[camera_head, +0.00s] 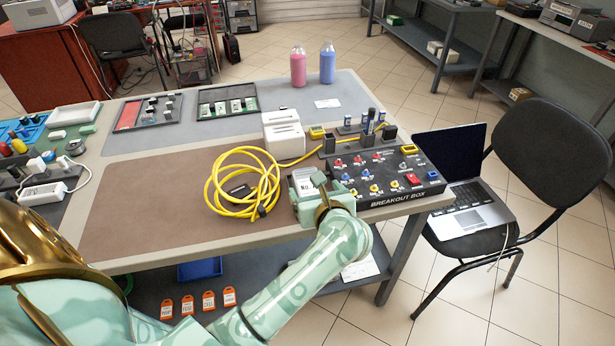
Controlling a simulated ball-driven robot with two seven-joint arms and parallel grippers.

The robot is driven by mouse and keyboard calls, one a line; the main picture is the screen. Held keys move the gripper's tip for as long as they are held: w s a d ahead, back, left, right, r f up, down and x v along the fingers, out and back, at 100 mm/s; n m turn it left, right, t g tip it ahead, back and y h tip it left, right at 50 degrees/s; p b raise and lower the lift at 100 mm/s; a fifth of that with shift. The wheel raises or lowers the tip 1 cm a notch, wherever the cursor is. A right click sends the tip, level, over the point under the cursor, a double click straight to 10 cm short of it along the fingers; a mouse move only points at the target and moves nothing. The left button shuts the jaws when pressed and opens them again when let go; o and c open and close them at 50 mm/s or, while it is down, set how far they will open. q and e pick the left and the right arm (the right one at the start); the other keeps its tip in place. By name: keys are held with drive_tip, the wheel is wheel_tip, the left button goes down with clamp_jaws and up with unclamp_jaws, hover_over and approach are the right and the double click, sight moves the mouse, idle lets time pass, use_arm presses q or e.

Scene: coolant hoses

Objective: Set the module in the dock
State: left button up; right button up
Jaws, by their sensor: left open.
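My left arm reaches in from the lower left. Its gripper (318,187) is open at the table's front edge, just left of the breakout box (385,178). A small pale piece with a white label (305,184) is right beside the fingers and partly hidden by them; I cannot tell whether they touch it. I cannot tell for sure which thing is the module or the dock. My right gripper is not in view.
A coiled yellow cable (244,184) lies left of the gripper. The brown mat (140,205) is largely clear. Pink (298,68) and blue (328,66) bottles stand at the back. A chair holding a laptop (470,212) stands right of the table.

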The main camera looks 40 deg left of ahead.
use_arm(q)
drive_tip(key=p+v, duration=0.1)
drive_tip(key=v, duration=0.3)
drive_tip(key=shift+s+d+r, duration=0.1)
drive_tip(key=shift+s+d, duration=0.15)
drive_tip(key=shift+d, duration=0.05)
